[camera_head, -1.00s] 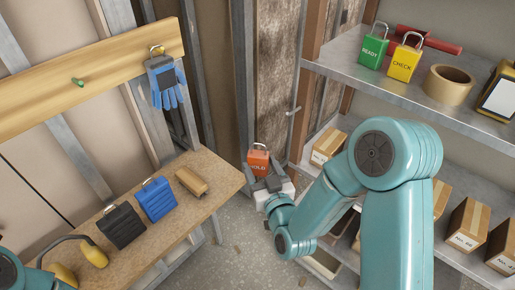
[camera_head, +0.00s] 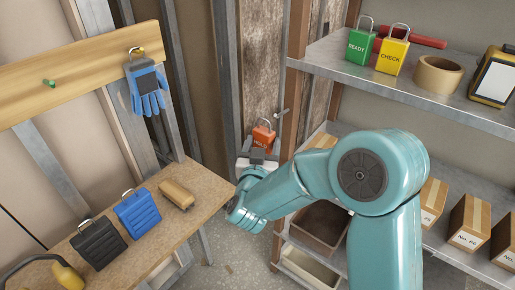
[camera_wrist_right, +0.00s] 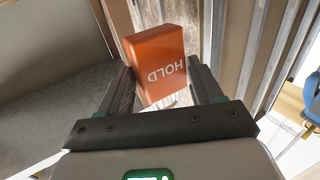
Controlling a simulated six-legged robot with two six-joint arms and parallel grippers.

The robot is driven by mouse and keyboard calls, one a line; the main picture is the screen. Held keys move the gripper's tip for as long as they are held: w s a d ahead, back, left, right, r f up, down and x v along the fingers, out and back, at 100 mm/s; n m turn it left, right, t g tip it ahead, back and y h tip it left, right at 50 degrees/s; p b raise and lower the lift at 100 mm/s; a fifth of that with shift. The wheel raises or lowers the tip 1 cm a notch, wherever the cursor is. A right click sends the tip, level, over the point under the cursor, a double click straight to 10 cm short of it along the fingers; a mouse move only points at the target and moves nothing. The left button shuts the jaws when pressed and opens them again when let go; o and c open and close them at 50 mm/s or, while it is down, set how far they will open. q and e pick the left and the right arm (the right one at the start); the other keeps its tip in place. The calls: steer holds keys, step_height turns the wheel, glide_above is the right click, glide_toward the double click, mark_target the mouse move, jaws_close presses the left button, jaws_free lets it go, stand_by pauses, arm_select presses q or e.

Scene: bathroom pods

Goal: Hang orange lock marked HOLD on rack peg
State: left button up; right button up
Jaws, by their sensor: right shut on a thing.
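The orange lock marked HOLD (camera_head: 263,138) is held upright in my right gripper (camera_head: 257,157), in front of the wall studs and left of the shelf post. In the right wrist view the orange lock (camera_wrist_right: 156,60) sits between the two dark fingers of the right gripper (camera_wrist_right: 163,90), its lettering upside down there. The shackle is mostly hidden in that view. A bare green peg (camera_head: 49,83) sticks out of the wooden rack board (camera_head: 85,70) at the upper left, well away from the lock. My left gripper is out of view.
Blue gloves (camera_head: 147,92) hang at the board's right end. The workbench (camera_head: 185,220) holds blue and black lock-like cases and a tan block. Shelves at right hold a green READY lock (camera_head: 361,46), a yellow CHECK lock (camera_head: 392,55), tape and boxes. Open floor lies between.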

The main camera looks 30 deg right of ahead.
steer(key=shift+w+d+f, duration=0.1)
steer(key=shift+w+d, duration=0.25)
steer(key=shift+d, duration=0.45)
steer(key=shift+w+d+f, duration=0.1)
steer(key=shift+w+d, duration=0.2)
steer(key=shift+d, duration=0.45)
steer(key=shift+w+d+f, duration=0.2)
steer(key=shift+w+d, duration=0.1)
steer(key=shift+d, duration=0.4)
steer(key=shift+w+d+f, duration=0.15)
steer(key=shift+w+d, duration=0.15)
steer(key=shift+d, duration=0.45)
steer(key=shift+w+d+f, duration=0.2)
steer(key=shift+w+d, duration=0.1)
steer(key=shift+d, duration=0.4)
steer(key=o, duration=1.1)
steer(key=shift+s+b, duration=0.1)
steer(key=shift+b, duration=0.2)
